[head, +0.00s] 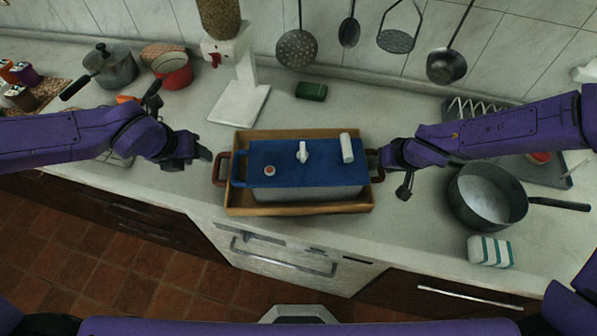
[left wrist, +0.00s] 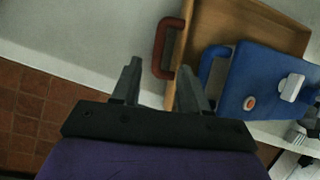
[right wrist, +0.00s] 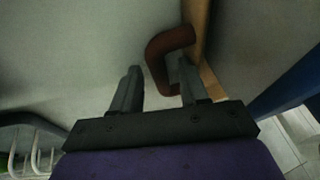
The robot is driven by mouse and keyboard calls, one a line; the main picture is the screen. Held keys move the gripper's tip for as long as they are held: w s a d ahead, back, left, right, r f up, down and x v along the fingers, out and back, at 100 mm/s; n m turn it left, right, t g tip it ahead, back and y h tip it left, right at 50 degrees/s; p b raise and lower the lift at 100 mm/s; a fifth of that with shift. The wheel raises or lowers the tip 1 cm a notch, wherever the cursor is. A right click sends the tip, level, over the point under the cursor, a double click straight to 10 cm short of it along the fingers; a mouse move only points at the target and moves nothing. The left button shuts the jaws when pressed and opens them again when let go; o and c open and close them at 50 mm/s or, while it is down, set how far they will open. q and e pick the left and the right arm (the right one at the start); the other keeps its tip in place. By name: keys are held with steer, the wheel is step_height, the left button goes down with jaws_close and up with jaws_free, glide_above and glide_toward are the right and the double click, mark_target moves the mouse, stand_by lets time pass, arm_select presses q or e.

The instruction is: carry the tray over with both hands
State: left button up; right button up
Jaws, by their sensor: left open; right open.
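A wooden tray (head: 300,211) lies on the counter with a brown handle at each short end. A grey box with a blue lid (head: 275,180) sits in it, with small things on the lid. My left gripper (head: 203,158) is open, just left of the left handle (head: 221,168). In the left wrist view the left handle (left wrist: 160,48) lies just ahead of the fingertips (left wrist: 165,72). My right gripper (head: 381,160) is open at the tray's right end. In the right wrist view the right handle (right wrist: 157,55) lies between and just beyond its fingertips (right wrist: 158,72).
A dark pan (head: 487,195) and a striped sponge (head: 489,251) stand right of the tray. A white dispenser (head: 238,95) and a green block (head: 311,90) are behind it. A grey pot (head: 112,68) and red pot (head: 172,70) stand back left. The counter's front edge is close to the tray.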

steer(key=shift+r, duration=0.15)
arm_select(q)
steer(key=shift+v, duration=1.1)
arm_select(e)
steer(key=v, duration=1.1)
steer(key=shift+s+r, duration=0.25)
steer(key=shift+r, duration=0.05)
steer(key=shift+d, duration=0.15)
